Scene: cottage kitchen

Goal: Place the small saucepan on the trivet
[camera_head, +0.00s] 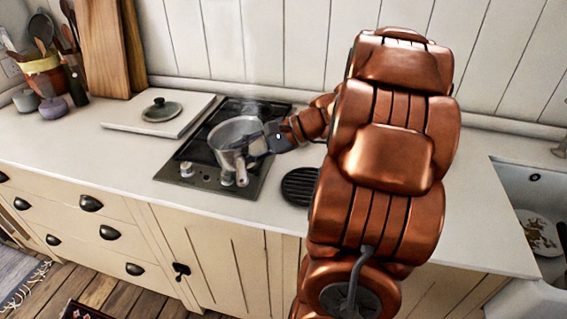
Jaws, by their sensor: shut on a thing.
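The small saucepan (232,134) is a silver metal pan over the black hob on the counter. Its wooden-looking handle end (241,172) points toward the front. My gripper (262,143) comes from the right and is shut on the saucepan at its right side. The fingertips are small and partly hidden against the pan. I cannot tell whether the pan touches the hob or hangs just above it. The trivet (299,186) is a round, dark, slatted piece on the counter right of the hob. My arm hides its right part.
The hob (172,168) has control knobs along its front. A lid (162,110) lies on a white board (122,123) left of it. Utensil pots (43,75) and wooden boards (97,45) stand at the back left. A sink (528,190) with a plate is at right.

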